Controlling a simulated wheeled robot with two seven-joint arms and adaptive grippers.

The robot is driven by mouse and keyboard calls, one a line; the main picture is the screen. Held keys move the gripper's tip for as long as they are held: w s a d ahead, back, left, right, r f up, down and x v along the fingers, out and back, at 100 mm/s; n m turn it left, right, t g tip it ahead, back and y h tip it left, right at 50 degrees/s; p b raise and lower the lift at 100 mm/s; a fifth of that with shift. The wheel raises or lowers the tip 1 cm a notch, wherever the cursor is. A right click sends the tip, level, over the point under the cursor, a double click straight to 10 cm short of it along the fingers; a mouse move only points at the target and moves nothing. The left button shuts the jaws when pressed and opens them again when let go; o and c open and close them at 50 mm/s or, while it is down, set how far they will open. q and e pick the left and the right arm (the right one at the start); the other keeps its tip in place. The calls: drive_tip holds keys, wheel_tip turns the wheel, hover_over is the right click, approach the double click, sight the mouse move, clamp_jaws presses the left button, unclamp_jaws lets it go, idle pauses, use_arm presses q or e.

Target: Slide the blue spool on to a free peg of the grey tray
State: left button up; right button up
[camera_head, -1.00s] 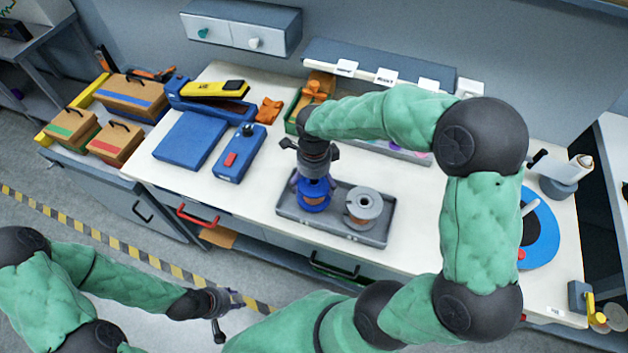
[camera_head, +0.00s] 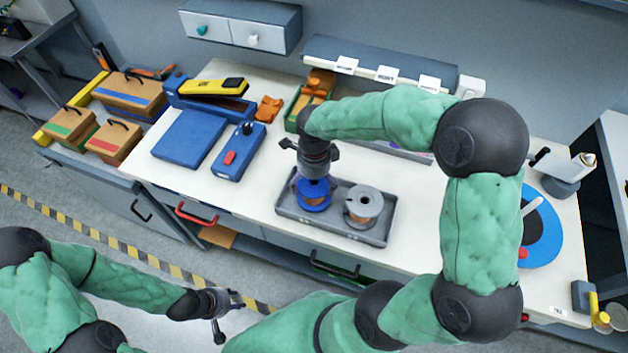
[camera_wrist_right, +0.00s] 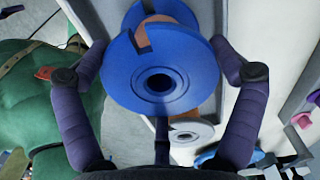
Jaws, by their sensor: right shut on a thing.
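The blue spool (camera_head: 314,196), with blue flanges and copper-coloured winding, is upright over the left part of the grey tray (camera_head: 290,213). My right gripper (camera_head: 313,178) points down and is shut on the spool from above. In the right wrist view the blue spool (camera_wrist_right: 170,98) sits between the two fingers, its dark centre hole facing the camera. I cannot tell whether a peg is inside it or whether it touches the tray floor. A grey spool (camera_head: 363,204) with copper winding stands on the tray's right part. My left gripper (camera_head: 228,304) hangs low in front of the bench, away from the tray.
Left of the tray are a blue box with a red button (camera_head: 238,152) and a flat blue panel (camera_head: 188,140). A green bin (camera_head: 295,112) with orange parts is behind. A blue disc (camera_head: 540,232) lies far right. The bench between tray and disc is partly hidden by my right arm.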

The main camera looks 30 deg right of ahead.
drive_tip(key=shift+f+b, duration=0.6)
drive_tip(key=shift+f, duration=0.1)
idle(0.4)
drive_tip(key=o, duration=1.3)
wheel_tip(320, 180, up, 12)
